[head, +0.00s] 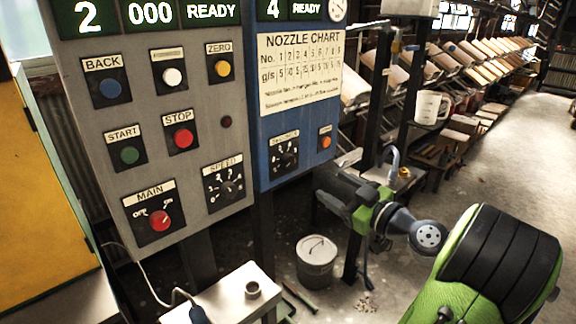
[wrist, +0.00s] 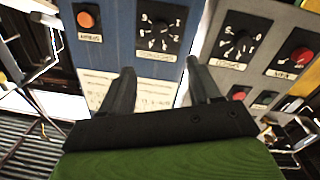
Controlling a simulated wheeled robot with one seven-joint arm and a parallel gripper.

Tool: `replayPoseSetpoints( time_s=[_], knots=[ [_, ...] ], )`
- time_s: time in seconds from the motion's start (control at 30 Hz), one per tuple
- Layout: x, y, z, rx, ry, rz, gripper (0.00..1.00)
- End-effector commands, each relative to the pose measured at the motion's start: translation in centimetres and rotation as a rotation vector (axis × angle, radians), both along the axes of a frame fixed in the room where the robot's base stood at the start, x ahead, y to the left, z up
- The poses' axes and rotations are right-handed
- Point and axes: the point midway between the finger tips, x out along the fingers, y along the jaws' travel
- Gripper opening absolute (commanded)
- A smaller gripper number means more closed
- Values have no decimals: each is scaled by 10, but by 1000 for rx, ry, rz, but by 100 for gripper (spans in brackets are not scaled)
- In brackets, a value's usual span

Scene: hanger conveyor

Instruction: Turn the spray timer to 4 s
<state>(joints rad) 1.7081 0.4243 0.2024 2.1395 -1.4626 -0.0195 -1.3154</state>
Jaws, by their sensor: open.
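The spray timer is a black rotary dial (head: 284,153) with white numbers, low on the blue panel (head: 262,115). Its label and pointer setting are too small to read surely. It also shows upside down in the wrist view (wrist: 160,30), beyond the fingertips and between them from side to side. My gripper (wrist: 160,70) is open and empty, with its two dark fingers apart and pointing at the panels. In the head view my arm reaches in from the lower right, and the gripper end is to the right of the dial, apart from it.
An orange button (head: 326,140) sits right of the dial. The grey panel (head: 190,110) at left carries several buttons, a similar speed dial (head: 228,189) and a red main switch (head: 160,220). A nozzle chart (head: 300,72) is above.

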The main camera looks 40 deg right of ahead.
Motion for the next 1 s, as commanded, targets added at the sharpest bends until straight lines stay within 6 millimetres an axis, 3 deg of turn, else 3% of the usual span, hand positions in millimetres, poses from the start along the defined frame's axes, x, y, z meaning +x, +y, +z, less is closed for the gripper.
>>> replayPoseSetpoints(
  time_s=[0.5, 0.6, 0.97, 1.0],
  knots=[
    [117, 0, 1, 1, 2, 8, 62],
    [132, -2, 1, 0, 2, 5, 62],
    [143, -3, 0, 1, 3, 2, 62],
    [143, -3, 0, 1, 3, 2, 58]
  ],
)
